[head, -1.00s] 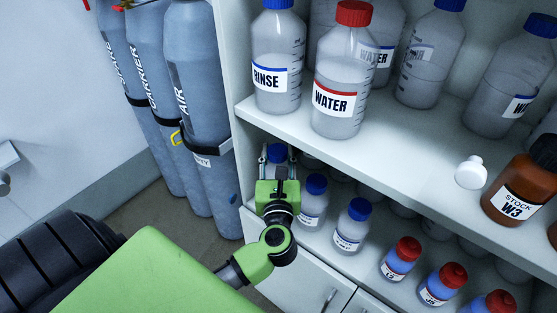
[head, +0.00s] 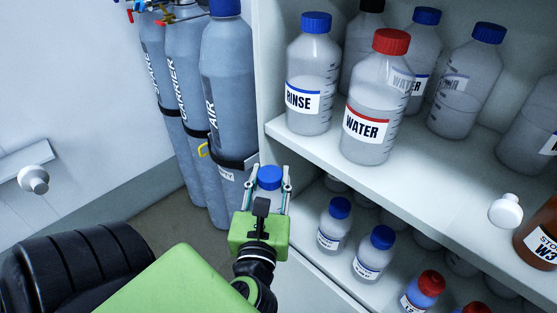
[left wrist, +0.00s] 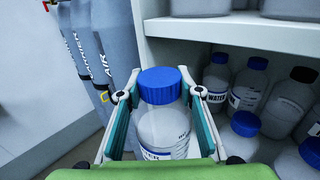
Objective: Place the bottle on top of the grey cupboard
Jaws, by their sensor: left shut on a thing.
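My left gripper (head: 268,186) is shut on a small clear bottle with a blue cap (head: 269,177). In the left wrist view the bottle (left wrist: 162,125) stands upright between the two fingers, its label partly hidden by the gripper. It is held just outside the left edge of the open shelf unit (head: 330,155). No separate cupboard that I can surely call the grey one shows. My right gripper is not in view.
Grey gas cylinders (head: 230,90) stand close on the left. The upper shelf carries large bottles, including RINSE (head: 308,99) and WATER (head: 375,125), and a white cap (head: 505,210). Small blue-capped (head: 333,238) and red-capped bottles (head: 422,293) fill the lower shelf.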

